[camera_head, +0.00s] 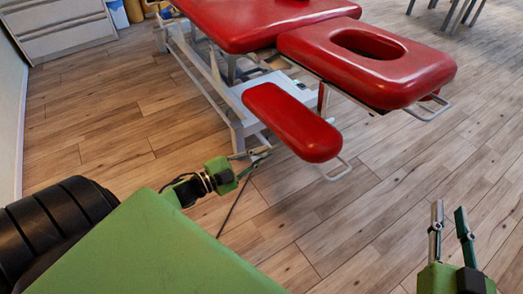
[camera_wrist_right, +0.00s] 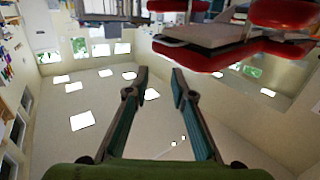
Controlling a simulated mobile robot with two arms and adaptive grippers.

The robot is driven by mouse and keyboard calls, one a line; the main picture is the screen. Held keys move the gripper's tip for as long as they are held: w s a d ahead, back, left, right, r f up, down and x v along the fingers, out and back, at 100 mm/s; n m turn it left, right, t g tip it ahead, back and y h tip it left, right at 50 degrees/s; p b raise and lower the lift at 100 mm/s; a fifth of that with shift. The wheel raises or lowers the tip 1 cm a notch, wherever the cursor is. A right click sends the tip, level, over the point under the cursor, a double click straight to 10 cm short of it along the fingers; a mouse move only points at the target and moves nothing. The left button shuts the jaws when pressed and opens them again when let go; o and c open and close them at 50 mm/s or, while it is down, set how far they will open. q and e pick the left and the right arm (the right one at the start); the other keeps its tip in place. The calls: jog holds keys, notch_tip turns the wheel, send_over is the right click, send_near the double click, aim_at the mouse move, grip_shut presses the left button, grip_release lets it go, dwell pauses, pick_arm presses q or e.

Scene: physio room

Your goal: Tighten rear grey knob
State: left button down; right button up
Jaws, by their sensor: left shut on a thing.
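The red treatment table (camera_head: 270,18) stands at the top of the head view, with a headrest with a face hole (camera_head: 425,72) and a red armrest pad (camera_head: 293,122) on its near side. My left gripper (camera_head: 262,153) is at the near end of the table's white frame, left of and below the armrest pad. Its fingers are closed on a small grey part there, which I take for the rear grey knob; the fingers mostly hide it. My right gripper (camera_head: 450,218) is open and empty over the floor at lower right, and its spread fingers show in the right wrist view (camera_wrist_right: 159,78).
The white table frame (camera_head: 238,105) runs under the red pads. Metal handle loops (camera_head: 430,112) stick out under the headrest and armrest. A grey drawer cabinet (camera_head: 60,30) stands at upper left.

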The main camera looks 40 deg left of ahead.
pick_arm(q)
jog(key=m, duration=0.3)
jog(key=shift+p, duration=0.35)
jog(key=shift+d+f+m, duration=0.1)
jog(key=shift+f+m, duration=0.05)
jog(key=shift+m, duration=1.25)
jog(key=shift+f+m, duration=0.1)
jog(key=shift+m, duration=0.5)
pick_arm(e)
notch_tip(320, 180, down, 6)
jog(key=s+d+g+h, duration=0.1)
jog(key=g, duration=0.2)
jog(key=shift+s+d, duration=0.15)
jog(key=shift+s, duration=0.25)
pick_arm(q)
jog(key=c, duration=2.1)
grip_release()
jog(key=shift+c, duration=0.2)
